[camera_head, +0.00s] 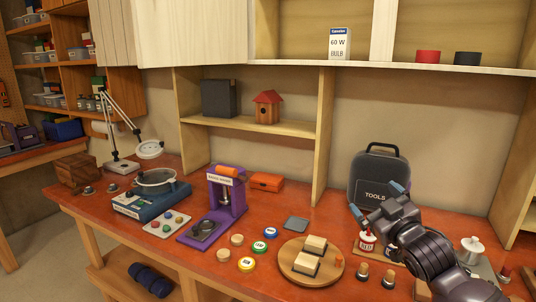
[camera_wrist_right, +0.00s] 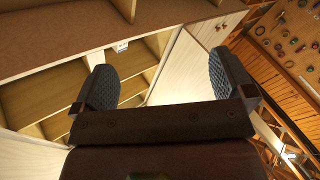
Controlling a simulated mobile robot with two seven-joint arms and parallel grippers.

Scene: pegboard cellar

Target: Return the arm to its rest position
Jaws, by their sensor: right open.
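My right arm comes in from the lower right of the head view. My right gripper (camera_head: 377,200) is raised over the workbench, in front of the dark tool bag (camera_head: 376,172) from this view. Its two blue-grey fingertips stand apart with nothing between them. In the right wrist view the gripper (camera_wrist_right: 166,84) also shows open and empty, with both textured pads far apart. Behind the pads that view shows shelves, cabinet doors and a pegboard. My left gripper is not in view.
The red-brown workbench (camera_head: 140,213) holds a round wooden board (camera_head: 330,272) with two pale blocks, a purple press (camera_head: 226,193) and small bottles (camera_head: 366,240) near my arm. A metal pot (camera_head: 471,249) stands right of the arm. An upper shelf (camera_head: 425,68) runs above.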

